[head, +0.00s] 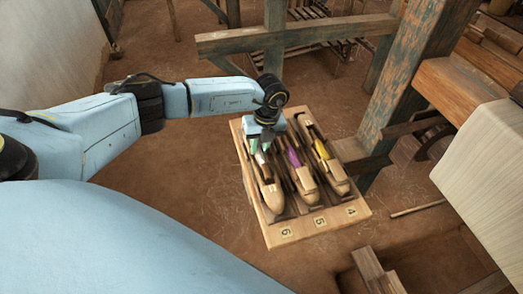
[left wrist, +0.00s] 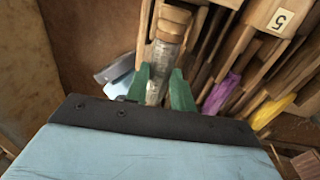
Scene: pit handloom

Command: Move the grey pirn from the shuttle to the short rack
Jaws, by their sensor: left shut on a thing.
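The grey pirn (left wrist: 167,54) shows in the left wrist view as a grey-wound cylinder with a wooden head. My left gripper (left wrist: 160,88) is shut on it, with one green finger on each side. In the head view my left gripper (head: 260,144) points down over the left shuttle (head: 271,196), above the label 6. I cannot tell whether the pirn still rests in that shuttle's hollow or is slightly raised. I cannot make out the short rack for certain. My right gripper is not in view.
A wooden board (head: 301,231) holds the shuttles side by side. The middle shuttle (head: 307,186) carries a purple pirn (head: 293,157), the right one (head: 337,179) a yellow pirn (head: 321,149). A worn loom post (head: 398,75) stands right of the board. Bare earth floor lies left of it.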

